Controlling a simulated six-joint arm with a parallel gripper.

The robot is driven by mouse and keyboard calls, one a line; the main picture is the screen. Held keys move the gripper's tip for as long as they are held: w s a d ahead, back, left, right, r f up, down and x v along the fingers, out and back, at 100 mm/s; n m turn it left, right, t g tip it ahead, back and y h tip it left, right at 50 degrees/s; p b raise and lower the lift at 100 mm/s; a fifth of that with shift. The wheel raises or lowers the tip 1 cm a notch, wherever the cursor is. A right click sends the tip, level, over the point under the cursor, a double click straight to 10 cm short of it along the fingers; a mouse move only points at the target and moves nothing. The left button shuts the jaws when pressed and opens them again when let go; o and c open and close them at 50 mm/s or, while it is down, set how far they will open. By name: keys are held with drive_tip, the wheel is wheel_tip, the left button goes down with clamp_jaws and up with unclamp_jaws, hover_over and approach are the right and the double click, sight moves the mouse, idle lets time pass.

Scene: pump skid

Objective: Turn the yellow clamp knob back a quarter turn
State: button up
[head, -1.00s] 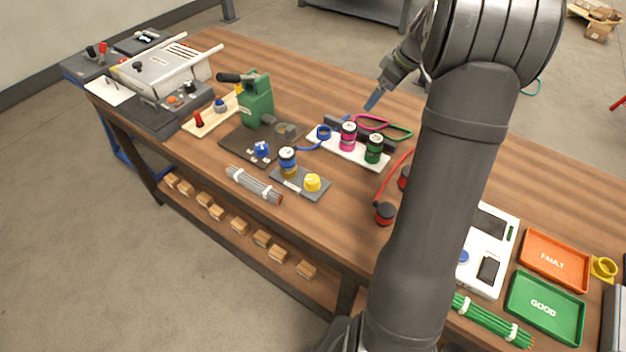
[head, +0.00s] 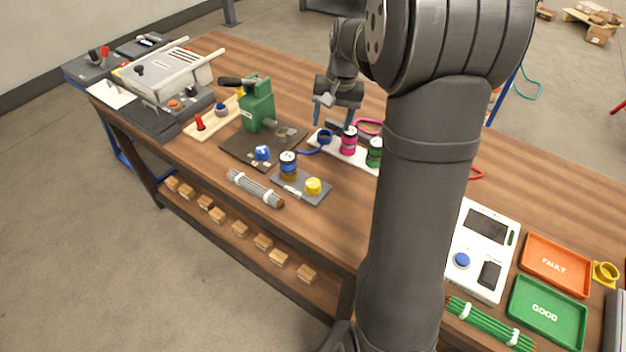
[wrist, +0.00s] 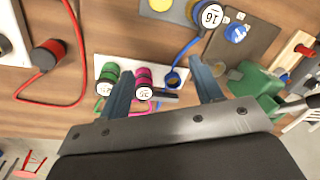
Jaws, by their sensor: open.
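The yellow clamp knob (head: 313,186) sits at the right end of a small grey plate (head: 304,197) near the front of the bench. A blue and amber cylinder (head: 288,165) stands on the same plate, to the knob's left. In the wrist view the knob (wrist: 160,4) is cut by the top edge, and the cylinder (wrist: 207,15) shows a label reading 16. My gripper (head: 334,117) is open and empty, behind the knob over the white strip; in the wrist view its two fingers (wrist: 160,69) stand apart, with the knob beyond their tips.
A white strip (wrist: 112,62) holds a magenta cylinder (head: 349,141), a green cylinder (head: 375,153) and a blue ring (head: 325,137). A blue cable runs near the knob's plate. A green press (head: 258,105) stands to the left; a grey bundle (head: 255,188) lies in front.

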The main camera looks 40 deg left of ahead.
sight(313, 183)
drive_tip(key=s+a+m+h, duration=0.1)
drive_tip(key=s+m, duration=0.5)
wheel_tip(313, 183, down, 18)
drive_tip(key=shift+s+a+r, duration=0.1)
drive_tip(key=shift+a, duration=0.05)
drive_tip(key=shift+c, duration=0.2)
drive_tip(key=c, duration=0.9)
